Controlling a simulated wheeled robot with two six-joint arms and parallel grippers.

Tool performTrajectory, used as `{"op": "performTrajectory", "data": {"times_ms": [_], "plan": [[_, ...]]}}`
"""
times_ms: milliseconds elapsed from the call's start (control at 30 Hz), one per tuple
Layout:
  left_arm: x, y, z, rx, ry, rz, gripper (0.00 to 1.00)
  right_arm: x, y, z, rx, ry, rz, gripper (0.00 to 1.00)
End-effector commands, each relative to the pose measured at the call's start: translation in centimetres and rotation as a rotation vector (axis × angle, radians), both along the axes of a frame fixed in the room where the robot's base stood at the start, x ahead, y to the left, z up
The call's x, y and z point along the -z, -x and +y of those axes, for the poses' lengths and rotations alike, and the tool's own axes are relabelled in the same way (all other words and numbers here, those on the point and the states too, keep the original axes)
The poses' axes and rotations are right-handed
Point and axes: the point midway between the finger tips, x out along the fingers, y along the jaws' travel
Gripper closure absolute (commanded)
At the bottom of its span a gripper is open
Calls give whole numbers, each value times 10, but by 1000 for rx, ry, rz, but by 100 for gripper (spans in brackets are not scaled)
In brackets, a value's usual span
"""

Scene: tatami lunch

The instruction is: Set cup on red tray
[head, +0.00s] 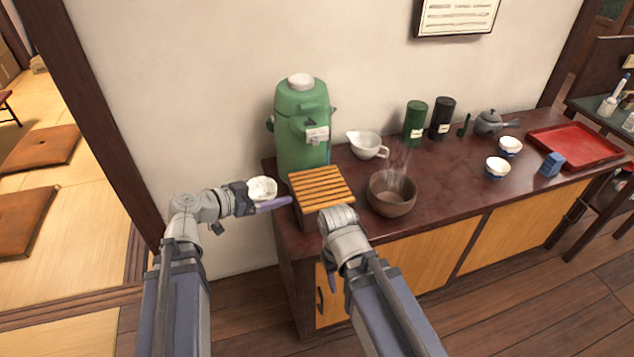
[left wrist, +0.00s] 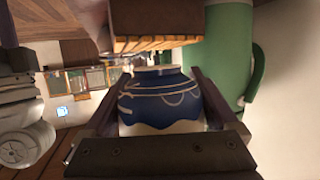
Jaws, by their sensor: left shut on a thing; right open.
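My left gripper (head: 264,197) is shut on a small blue and white cup (head: 262,186). It holds the cup in the air left of the slatted wooden box, in front of the green air pot. In the left wrist view the cup (left wrist: 160,103) sits between the two fingers, its dark blue patterned side showing. The red tray (head: 575,146) lies at the far right of the counter, and looks empty. Two more blue and white cups, a front one (head: 497,168) and a back one (head: 509,146), stand left of the tray. My right arm reaches toward the box; its fingers are hidden.
The slatted box (head: 321,187) stands at the counter's left end beside the green air pot (head: 301,125). A steaming brown bowl (head: 391,200), white pitcher (head: 367,144), canisters (head: 414,122), grey teapot (head: 488,122) and blue block (head: 551,164) share the counter. Its middle front is clear.

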Motion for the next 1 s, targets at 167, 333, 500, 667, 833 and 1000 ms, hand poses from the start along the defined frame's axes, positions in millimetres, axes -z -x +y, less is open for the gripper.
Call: {"op": "performTrajectory", "data": {"times_ms": [167,333,500,667,833,1000], "plan": [[0,-17,-18,6,-1,-1,83,0,0,0,0,0,0,50],[0,-47,-52,5,0,0,83,0,0,0,0,0,0,50],[0,-74,-85,4,-1,-1,83,0,0,0,0,0,0,50],[0,-93,-107,3,0,0,83,0,0,0,0,0,0,50],[0,-100,-117,0,0,0,83,0,0,0,0,0,0,50],[0,-101,-118,0,0,0,83,0,0,0,0,0,0,50]]}}
